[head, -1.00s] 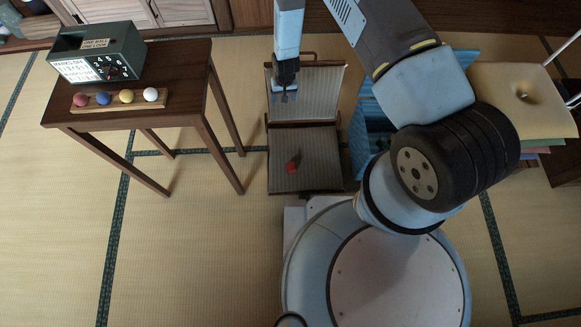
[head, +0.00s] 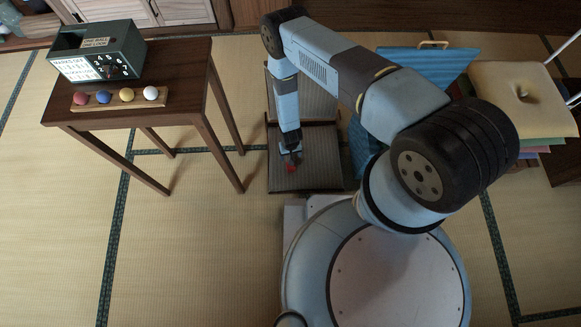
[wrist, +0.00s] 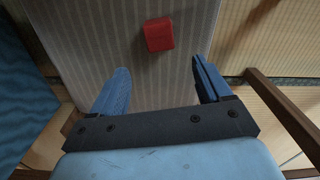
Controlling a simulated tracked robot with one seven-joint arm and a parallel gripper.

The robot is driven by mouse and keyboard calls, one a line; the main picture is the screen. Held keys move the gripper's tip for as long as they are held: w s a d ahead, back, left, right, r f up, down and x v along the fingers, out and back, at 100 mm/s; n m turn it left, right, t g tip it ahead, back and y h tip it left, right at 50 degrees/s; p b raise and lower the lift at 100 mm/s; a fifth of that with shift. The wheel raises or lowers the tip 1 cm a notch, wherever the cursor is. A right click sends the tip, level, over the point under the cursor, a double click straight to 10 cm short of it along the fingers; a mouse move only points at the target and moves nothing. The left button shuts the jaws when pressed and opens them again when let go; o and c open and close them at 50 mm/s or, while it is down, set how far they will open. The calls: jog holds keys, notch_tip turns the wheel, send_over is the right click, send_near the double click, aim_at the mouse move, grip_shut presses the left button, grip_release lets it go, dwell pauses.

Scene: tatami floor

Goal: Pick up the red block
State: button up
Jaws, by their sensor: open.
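The red block (wrist: 159,34) lies on a grey ribbed surface (wrist: 95,30) in the wrist view, just past my fingertips and roughly centred between their lines. My gripper (wrist: 158,75) is open, with its two blue fingers apart and nothing between them. In the head view my gripper (head: 291,157) hangs over the nearer part of the ribbed seat (head: 310,178), close to the red block (head: 291,168), which is partly covered by it. I cannot tell the exact height of the fingers above the surface.
The ribbed seat has a dark wooden frame. A blue panel (head: 362,150) stands close on its right. A wooden table (head: 180,75) on the left bears a grey box (head: 120,50) and a rack of coloured balls (head: 118,100). Stacked cushions (head: 510,90) are at the right.

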aim_at(291, 167)
jog(key=shift+s+f, duration=0.2)
jog(key=shift+f, duration=5.15)
jog(key=c, duration=1)
